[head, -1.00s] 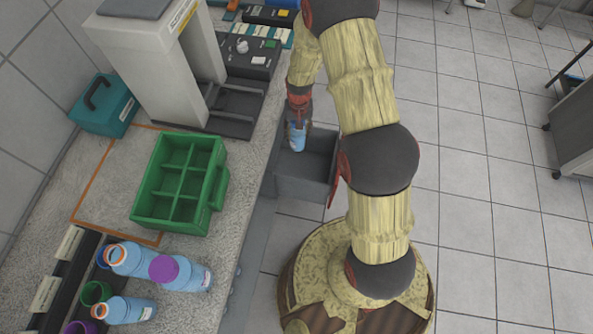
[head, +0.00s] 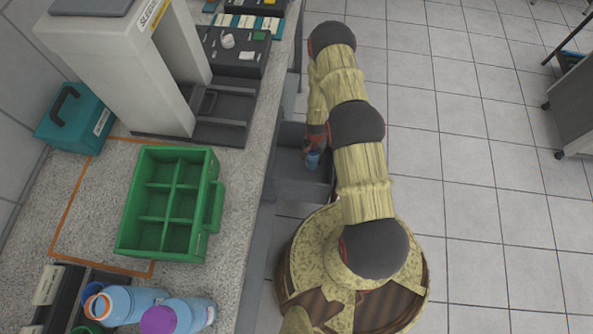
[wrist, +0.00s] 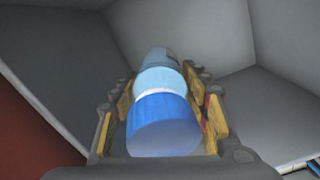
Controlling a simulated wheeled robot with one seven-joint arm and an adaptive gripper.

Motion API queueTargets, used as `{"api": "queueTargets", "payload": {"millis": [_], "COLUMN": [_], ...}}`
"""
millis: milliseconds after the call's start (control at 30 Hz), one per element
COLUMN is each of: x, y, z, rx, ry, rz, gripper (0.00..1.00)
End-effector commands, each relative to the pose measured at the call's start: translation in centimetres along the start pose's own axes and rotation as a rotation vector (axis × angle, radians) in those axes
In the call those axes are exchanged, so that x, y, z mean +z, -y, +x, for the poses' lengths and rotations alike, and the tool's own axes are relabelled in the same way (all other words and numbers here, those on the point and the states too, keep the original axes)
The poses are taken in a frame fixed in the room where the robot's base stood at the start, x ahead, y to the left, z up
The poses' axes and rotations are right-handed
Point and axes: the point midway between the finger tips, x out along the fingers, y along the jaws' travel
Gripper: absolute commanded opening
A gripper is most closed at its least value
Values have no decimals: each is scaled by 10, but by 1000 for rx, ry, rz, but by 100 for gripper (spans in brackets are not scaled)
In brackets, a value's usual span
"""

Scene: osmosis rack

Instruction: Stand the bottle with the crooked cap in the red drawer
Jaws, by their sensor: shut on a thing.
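My gripper (wrist: 165,120) is shut on a light blue bottle with a blue cap (wrist: 163,126), with a finger on each side of it. In the head view the bottle (head: 313,159) is inside the open grey drawer (head: 297,188), below bench level. The drawer's grey walls (wrist: 205,32) surround the bottle in the wrist view, and a red face (wrist: 32,130) shows at lower left. The bottle's base is far from the wrist camera; I cannot tell whether it touches the drawer floor. My arm covers the drawer's right side in the head view.
A green divided crate (head: 165,205) stands empty on the bench. Several blue bottles, one with a purple cap (head: 158,320), are at the bench's lower left. A teal case (head: 75,118) and a white machine (head: 120,65) stand behind. Tiled floor lies open at right.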

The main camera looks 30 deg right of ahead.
Motion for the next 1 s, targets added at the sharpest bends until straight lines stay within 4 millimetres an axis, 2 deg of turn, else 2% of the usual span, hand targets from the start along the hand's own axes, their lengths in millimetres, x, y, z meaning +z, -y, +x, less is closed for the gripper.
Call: {"api": "queueTargets", "payload": {"millis": [333, 567, 800, 1000], "x": [0, -1, 0, -1], "y": [-3, -2, -3, -2], "z": [58, 72, 104, 104], "rx": [0, -1, 0, -1], "ry": [-2, -2, -1, -2], "rz": [13, 11, 11, 11], "gripper": [4, 4, 4, 4]}}
